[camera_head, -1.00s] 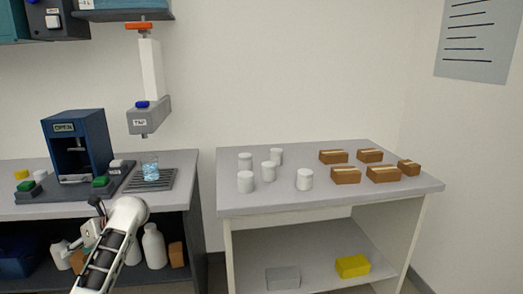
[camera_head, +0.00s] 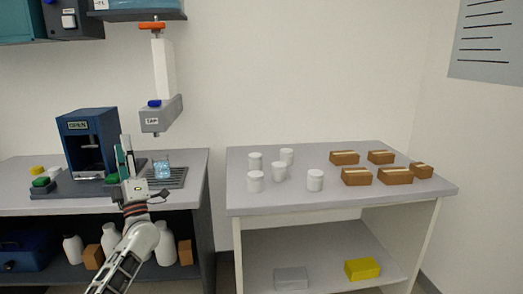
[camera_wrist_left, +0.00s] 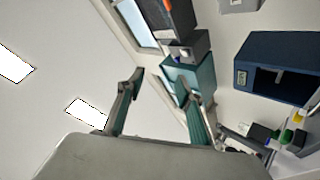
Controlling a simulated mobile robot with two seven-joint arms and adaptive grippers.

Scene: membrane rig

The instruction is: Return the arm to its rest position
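My left arm (camera_head: 134,250) comes up from the bottom left in the head view. Its gripper (camera_head: 124,155) points upward in front of the left bench, beside the blue device marked OPEN (camera_head: 88,140). In the left wrist view the two fingers of the gripper (camera_wrist_left: 160,82) stand apart with nothing between them, so it is open and empty. That view looks up at the ceiling and wall cabinets. My right gripper is not in view.
A glass with blue contents (camera_head: 161,166) stands on a grate under the tap column (camera_head: 160,115), just right of the gripper. A side table (camera_head: 300,200) holds white jars and brown boxes. White bottles (camera_head: 165,245) stand on the shelf below.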

